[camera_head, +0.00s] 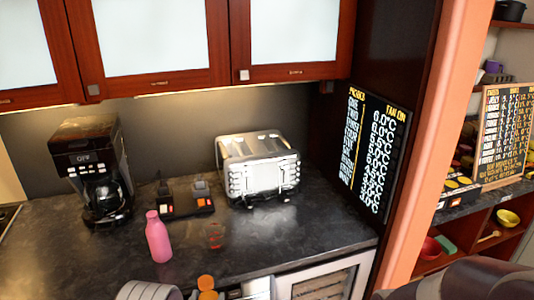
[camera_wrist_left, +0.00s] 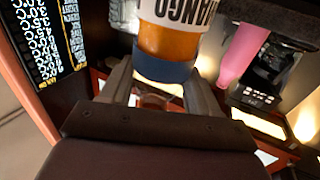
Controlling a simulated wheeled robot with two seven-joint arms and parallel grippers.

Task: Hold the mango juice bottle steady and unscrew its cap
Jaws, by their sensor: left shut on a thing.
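The mango juice bottle (camera_wrist_left: 168,42) is in the left wrist view, orange with a white label reading MANGO and a dark blue band. My left gripper (camera_wrist_left: 158,82) is shut on it, with one finger on each side. My right gripper is not in view.
A pink bottle (camera_head: 159,240) stands on the dark counter (camera_head: 290,230) beyond the juice. A small orange-marked glass (camera_head: 215,237), coffee maker (camera_head: 92,172) and toaster (camera_head: 262,168) also stand there. Cabinets (camera_head: 155,45) hang above. The counter's right side is clear.

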